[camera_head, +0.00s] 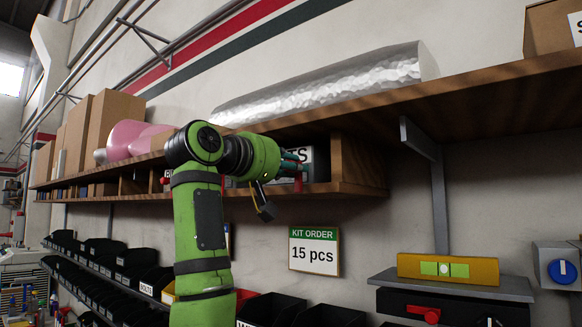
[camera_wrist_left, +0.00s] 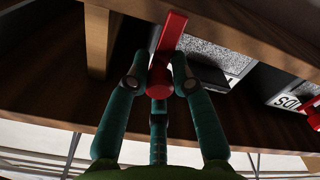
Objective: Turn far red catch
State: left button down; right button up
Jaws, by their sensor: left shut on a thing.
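My left gripper (camera_head: 290,165) reaches up to the shelf cubbies in the head view. In the left wrist view, its teal fingers (camera_wrist_left: 160,88) are shut on a red catch (camera_wrist_left: 158,75), gripping the round hub. The catch's flat red lever (camera_wrist_left: 171,33) sticks out beyond the fingertips, in front of a speckled grey box. A bit of this red catch (camera_head: 298,185) shows below the fingers in the head view. A second red catch (camera_head: 165,178) is farther left along the shelf and also shows at the right edge of the left wrist view (camera_wrist_left: 313,128). My right gripper is not in view.
The wooden shelf (camera_head: 360,180) has a divider close to the gripper. A silver roll (camera_head: 320,85) lies on the top board. Black bins (camera_head: 275,308) stand below. A black drawer with another red handle (camera_head: 425,313) is at lower right.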

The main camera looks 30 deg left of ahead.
pick_arm(q)
jog(key=shift+w+d+f, duration=0.15)
jog(key=shift+w+f, duration=0.05)
jog(key=shift+f, duration=0.2)
jog(key=c, duration=1.1)
grip_release()
jog(key=shift+s, duration=0.1)
jog(key=shift+r, duration=0.15)
jog(key=shift+s+r, duration=0.1)
jog(key=shift+s, duration=0.4)
jog(key=s+a, duration=0.1)
jog(key=s, duration=1)
jog(key=shift+a, duration=0.3)
jog(key=shift+w, duration=0.1)
